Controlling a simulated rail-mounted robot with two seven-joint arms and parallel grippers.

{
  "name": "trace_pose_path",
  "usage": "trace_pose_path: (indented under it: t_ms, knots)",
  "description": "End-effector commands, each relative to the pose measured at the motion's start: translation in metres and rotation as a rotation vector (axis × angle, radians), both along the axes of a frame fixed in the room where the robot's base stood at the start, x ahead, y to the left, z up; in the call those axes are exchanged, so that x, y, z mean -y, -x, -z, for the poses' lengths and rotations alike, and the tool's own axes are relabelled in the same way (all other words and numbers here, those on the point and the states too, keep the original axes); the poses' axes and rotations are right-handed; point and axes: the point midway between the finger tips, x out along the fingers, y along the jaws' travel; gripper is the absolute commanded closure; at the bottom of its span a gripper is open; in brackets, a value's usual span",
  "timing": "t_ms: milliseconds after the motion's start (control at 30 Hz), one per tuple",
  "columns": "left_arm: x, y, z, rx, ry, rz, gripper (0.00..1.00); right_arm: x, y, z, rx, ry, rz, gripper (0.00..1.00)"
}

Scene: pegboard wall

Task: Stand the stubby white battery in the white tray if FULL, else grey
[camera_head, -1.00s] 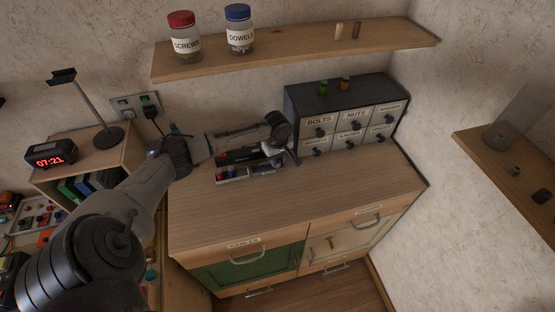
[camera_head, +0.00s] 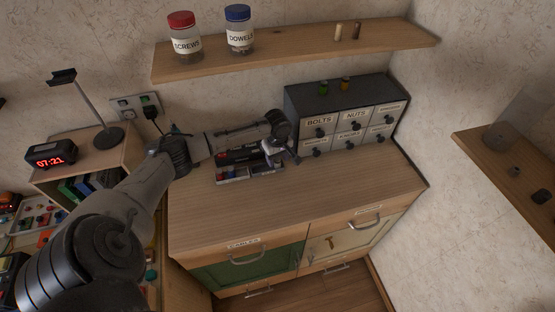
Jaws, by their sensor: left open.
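My left gripper (camera_head: 281,159) is open at the end of my left arm, low over the worktop in front of the drawer cabinet. It hangs at the right end of a black device (camera_head: 236,156) and a pale compartment tray (camera_head: 233,181). The tray holds small red, dark and blue items, too small to identify. My forearm and wrist hide part of the area behind. I cannot make out the stubby white battery, nor tell a white tray from a grey one. My right gripper is not in view.
The wooden worktop (camera_head: 330,195) is clear at the front and right. A drawer cabinet (camera_head: 345,115) stands behind, with green and orange pieces on top. A shelf (camera_head: 300,48) above holds two jars. A clock (camera_head: 50,155) and lamp (camera_head: 92,112) stand left.

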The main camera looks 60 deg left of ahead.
Motion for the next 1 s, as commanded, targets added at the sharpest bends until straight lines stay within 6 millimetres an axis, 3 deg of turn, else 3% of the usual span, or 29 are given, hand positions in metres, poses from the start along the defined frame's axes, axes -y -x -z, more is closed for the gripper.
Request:
trace_pose_path:
  t_ms: [300,500,700,1000]
  knots:
    - [0.000,-0.001,-0.061,0.004,-0.002,0.001,0.48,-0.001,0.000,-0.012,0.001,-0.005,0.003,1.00]
    - [0.000,-0.001,-0.092,0.003,-0.001,-0.001,0.48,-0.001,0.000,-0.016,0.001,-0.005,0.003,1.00]
    - [0.000,-0.001,-0.109,0.002,0.000,-0.001,0.48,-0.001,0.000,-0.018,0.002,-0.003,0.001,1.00]
    - [0.000,-0.001,-0.114,0.002,0.000,-0.001,0.48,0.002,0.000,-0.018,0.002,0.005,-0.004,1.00]
